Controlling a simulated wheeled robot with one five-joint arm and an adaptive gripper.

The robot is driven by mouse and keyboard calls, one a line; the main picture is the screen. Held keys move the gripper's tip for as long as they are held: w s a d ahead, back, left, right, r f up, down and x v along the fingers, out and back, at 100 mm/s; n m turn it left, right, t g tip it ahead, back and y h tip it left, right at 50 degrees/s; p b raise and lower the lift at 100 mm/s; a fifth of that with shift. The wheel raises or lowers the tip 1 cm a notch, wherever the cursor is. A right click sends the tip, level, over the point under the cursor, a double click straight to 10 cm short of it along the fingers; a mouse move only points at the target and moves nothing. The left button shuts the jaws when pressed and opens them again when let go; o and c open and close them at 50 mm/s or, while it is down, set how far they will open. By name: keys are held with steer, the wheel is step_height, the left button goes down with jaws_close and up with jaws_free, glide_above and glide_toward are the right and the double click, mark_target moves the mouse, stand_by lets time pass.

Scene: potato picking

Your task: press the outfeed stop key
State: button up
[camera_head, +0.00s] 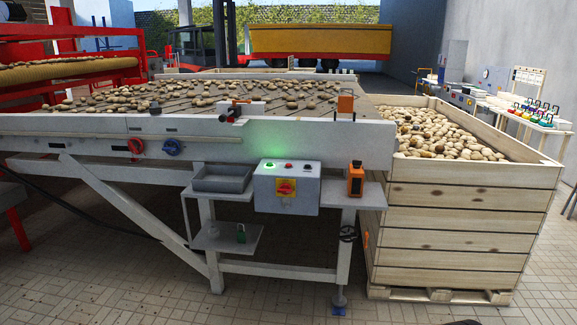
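A grey control box (262,204) hangs at the front of the picking table. On its top face a green button (270,164) glows, with a red button (289,165) to its right and a small dark button (307,166) farther right. A red rotary switch on a yellow plate (285,188) is on the box's front. I cannot read any label, so I cannot tell which of these is the outfeed stop key. Nothing touches the box. My gripper is not in view.
The picking table (330,143) carries many potatoes. A wooden crate (455,235) full of potatoes stands at its right end. A grey tray (221,179) and an orange device (355,179) flank the box. The tiled floor (120,290) in front is clear.

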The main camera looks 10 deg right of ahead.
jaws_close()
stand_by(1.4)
